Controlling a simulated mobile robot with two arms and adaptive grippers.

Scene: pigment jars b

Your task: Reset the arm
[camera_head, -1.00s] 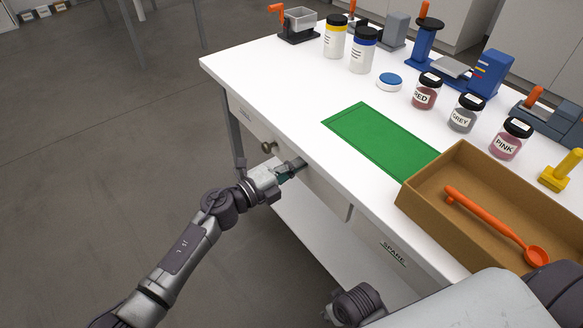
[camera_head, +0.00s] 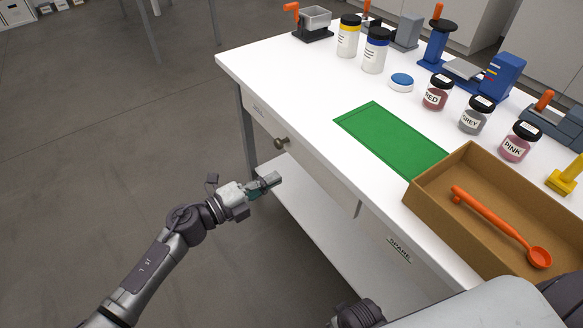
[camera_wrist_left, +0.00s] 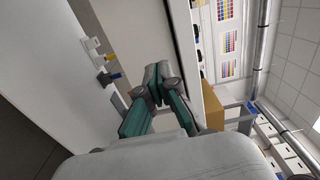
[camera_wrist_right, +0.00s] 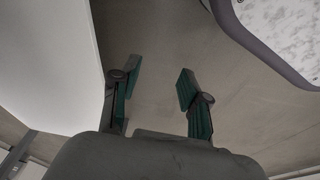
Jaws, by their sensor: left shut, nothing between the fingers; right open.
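My left gripper (camera_head: 271,182) is shut and empty in the head view. It is in front of the white table's drawer side, below the table top and apart from the drawer knob (camera_head: 281,143). In the left wrist view its fingertips (camera_wrist_left: 158,80) are together with nothing between them. My right gripper (camera_wrist_right: 152,78) is open and empty in the right wrist view, with bare floor beyond its fingers. It cannot be made out in the head view.
The white table (camera_head: 300,100) holds a green mat (camera_head: 390,138), an open brown box (camera_head: 425,195) with an orange spoon (camera_head: 495,220), and labelled jars (camera_head: 436,93). A lower shelf (camera_head: 290,210) is under the drawers. Open floor (camera_head: 90,150) lies at left.

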